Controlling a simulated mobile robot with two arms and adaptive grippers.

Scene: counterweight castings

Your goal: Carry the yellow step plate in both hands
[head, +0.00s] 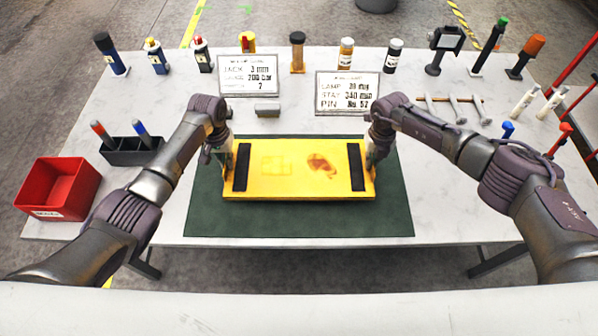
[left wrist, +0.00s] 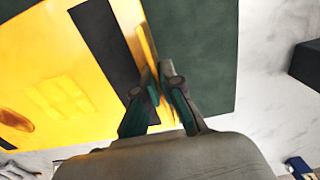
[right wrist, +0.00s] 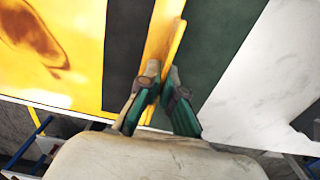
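The yellow step plate (head: 290,178) has a black strip near each end and a brown stain right of its middle. It appears over the green mat (head: 300,222); I cannot tell whether it touches the mat. My left gripper (head: 226,158) is at its left end, with fingers closed on the yellow end edge in the left wrist view (left wrist: 153,82). My right gripper (head: 372,160) is at its right end, with fingers closed on the edge in the right wrist view (right wrist: 160,85). The plate looks about level.
Two printed signs (head: 248,75) (head: 346,92) stand behind the plate, with a small grey block (head: 267,110) nearby. Bottles and tools line the back of the white table (head: 300,62). A red bin (head: 58,188) and a dark holder (head: 132,151) with markers are at left. Small tools (head: 456,108) lie at right.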

